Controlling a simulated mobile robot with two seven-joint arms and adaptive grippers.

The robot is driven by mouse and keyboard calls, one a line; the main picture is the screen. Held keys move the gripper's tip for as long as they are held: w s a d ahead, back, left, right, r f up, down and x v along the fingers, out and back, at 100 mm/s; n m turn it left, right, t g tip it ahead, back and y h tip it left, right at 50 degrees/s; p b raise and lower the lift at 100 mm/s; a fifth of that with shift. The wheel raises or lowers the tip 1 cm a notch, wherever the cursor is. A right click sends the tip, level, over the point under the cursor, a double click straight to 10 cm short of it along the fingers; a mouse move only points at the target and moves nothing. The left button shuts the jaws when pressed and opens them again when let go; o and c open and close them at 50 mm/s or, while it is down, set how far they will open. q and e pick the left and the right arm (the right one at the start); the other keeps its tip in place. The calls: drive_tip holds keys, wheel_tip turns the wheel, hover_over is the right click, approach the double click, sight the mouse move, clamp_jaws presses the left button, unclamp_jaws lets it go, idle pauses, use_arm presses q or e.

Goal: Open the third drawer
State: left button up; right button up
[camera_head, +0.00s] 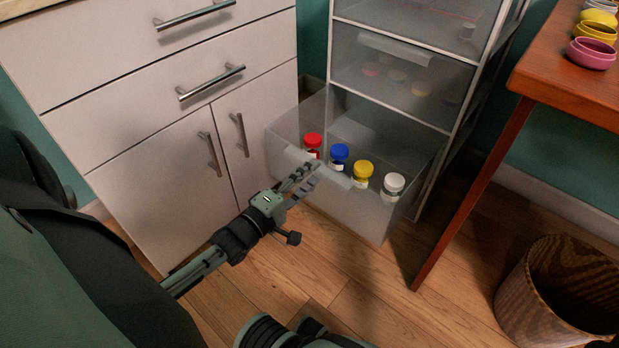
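The translucent drawer unit (386,116) stands right of the white cabinet. Its lowest visible drawer (365,212) is pulled well out, with its inside showing from above. Jars with red (313,140), blue (340,151), yellow (363,169) and white (394,183) lids stand in it behind the front. The pale handle (338,180) runs along the top of the drawer front. My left gripper (308,178) is at the handle's left part. Its fingers overlap the handle in the picture, and their grip on it cannot be made out. My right gripper is not in view.
A white cabinet (150,150) with metal handles stands close on the left. A wooden table (560,90) with colourful jars is at the right, above a woven basket (560,295). The drawer above (385,85) is shut. Wooden floor (340,285) is clear before the open drawer.

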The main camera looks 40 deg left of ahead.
use_arm(q)
drive_tip(key=shift+w, duration=0.25)
drive_tip(key=shift+c, duration=0.3)
clamp_jaws()
